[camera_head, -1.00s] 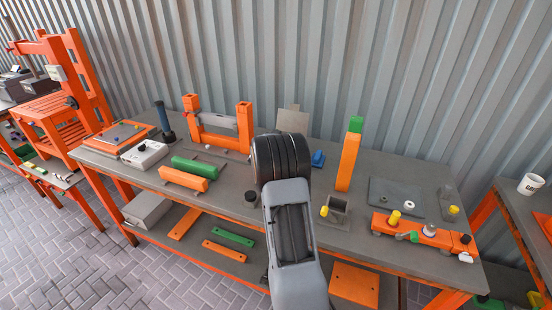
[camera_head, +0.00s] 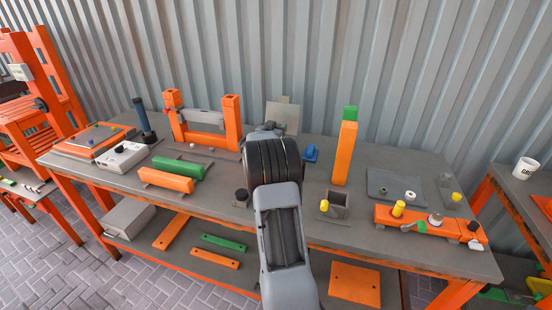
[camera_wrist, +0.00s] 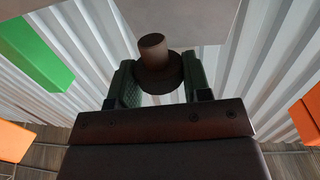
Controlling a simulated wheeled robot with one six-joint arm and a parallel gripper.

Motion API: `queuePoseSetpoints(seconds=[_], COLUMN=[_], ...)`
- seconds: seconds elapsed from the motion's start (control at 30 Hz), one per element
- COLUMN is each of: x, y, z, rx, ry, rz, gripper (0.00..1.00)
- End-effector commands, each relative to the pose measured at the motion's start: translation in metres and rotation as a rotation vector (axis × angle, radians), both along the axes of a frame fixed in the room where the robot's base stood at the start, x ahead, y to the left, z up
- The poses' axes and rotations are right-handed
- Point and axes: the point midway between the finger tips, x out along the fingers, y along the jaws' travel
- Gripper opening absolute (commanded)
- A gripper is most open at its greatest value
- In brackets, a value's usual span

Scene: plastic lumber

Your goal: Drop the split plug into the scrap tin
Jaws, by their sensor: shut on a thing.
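My gripper (camera_wrist: 158,88) is shut on a dark brown plug (camera_wrist: 153,50), a short round stub on a wider collar, with a green-grey finger pad on each side. I take it for the split plug; no split shows. In the head view my arm covers the plug and fingertips. No tin is clearly marked as scrap. A small open grey box (camera_head: 340,206) stands on the bench, right of my arm. A white cup (camera_head: 525,168) with dark lettering stands on the right-hand table. I cannot tell whether either is the scrap tin.
The bench holds an orange frame (camera_head: 231,120), orange (camera_head: 166,180) and green (camera_head: 178,167) bars, and a dark round knob (camera_head: 241,197). A tall orange post with a green top (camera_head: 345,145) stands right of my arm. An orange fixture (camera_head: 425,222) lies at front right.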

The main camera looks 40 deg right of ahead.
Motion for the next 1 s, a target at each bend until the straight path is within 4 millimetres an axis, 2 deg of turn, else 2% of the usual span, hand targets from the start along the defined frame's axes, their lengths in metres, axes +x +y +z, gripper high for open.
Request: queuePoseSetpoints(seconds=[0.03,0.1,0.37,0.4,0.7,1.0], x=[0.0,0.0001,0.0001,0.0001,0.0001,0.0001], y=[0.0001,0.0001,0.0001,0.0001,0.0001,0.0001], z=[-0.0074,-0.0096,-0.009,-0.009,-0.0091,-0.0054], rx=[-0.001,-0.001,-0.001,-0.001,0.0,-0.001], ry=[0.0,0.0,0.0,0.0,0.0,0.0], rz=[0.0,0.0,0.0,0.0,0.0,0.0], gripper=[0.22,0.22,0.22,0.46,0.74,0.74])
